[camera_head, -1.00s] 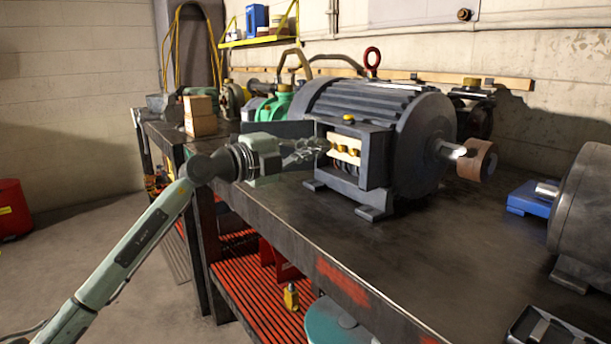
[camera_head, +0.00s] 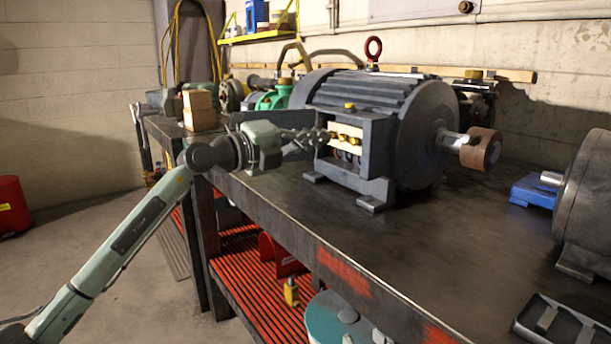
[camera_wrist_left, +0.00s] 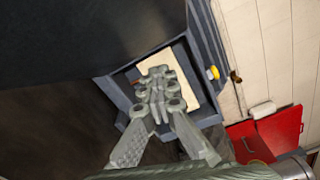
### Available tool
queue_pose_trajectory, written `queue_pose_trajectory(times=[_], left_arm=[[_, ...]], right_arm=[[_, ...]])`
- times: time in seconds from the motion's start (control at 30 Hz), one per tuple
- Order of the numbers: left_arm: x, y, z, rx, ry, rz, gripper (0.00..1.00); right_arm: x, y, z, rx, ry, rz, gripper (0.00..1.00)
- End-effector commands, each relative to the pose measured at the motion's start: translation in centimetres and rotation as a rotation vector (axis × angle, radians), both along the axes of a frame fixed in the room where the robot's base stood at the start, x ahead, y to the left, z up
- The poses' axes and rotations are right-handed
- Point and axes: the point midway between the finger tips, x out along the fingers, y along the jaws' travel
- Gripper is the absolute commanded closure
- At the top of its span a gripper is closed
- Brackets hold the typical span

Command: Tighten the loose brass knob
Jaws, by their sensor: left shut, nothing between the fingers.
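A large grey motor (camera_head: 365,90) sits on the dark bench, with an open terminal box (camera_head: 378,150) on its near side. Inside the box is a cream board with brass knobs (camera_head: 343,138) in a row. My left gripper (camera_head: 325,137) reaches in from the left; its closed fingertips are at the board's left end, close to the leftmost knob. In the wrist view my left gripper (camera_wrist_left: 158,82) lies in front of the cream board (camera_wrist_left: 185,75) and hides much of it. I cannot tell whether it touches a knob, or which knob is loose. My right gripper is not in view.
A yellow knob (camera_head: 349,106) tops the box. A wooden block (camera_head: 199,108) stands behind my left wrist. At right are another motor (camera_head: 590,200), a blue stand (camera_head: 533,192) and a dark tray (camera_head: 560,325). The bench front is clear.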

Motion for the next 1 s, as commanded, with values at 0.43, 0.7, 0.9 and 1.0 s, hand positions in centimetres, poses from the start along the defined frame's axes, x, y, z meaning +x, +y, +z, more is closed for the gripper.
queue_pose_trajectory(times=[0.43,0.7,0.9,1.0], left_arm=[[0.1,0.0,-0.5,0.171,-0.222,-0.001,1.00],[0.1,0.0,-0.4,0.262,-0.351,-0.001,1.00],[0.1,0.0,-0.3,0.327,-0.444,0.000,1.00],[0.1,0.0,-0.4,0.360,-0.489,0.000,1.00]], right_arm=[[0.0,-0.2,1.3,0.014,-0.089,-0.003,0.60],[0.0,-0.2,-0.2,0.016,-0.087,-0.002,0.60],[-0.1,-0.2,-1.5,0.016,-0.079,-0.002,0.60],[-0.1,-0.1,-2.1,0.016,-0.076,-0.001,0.60]])
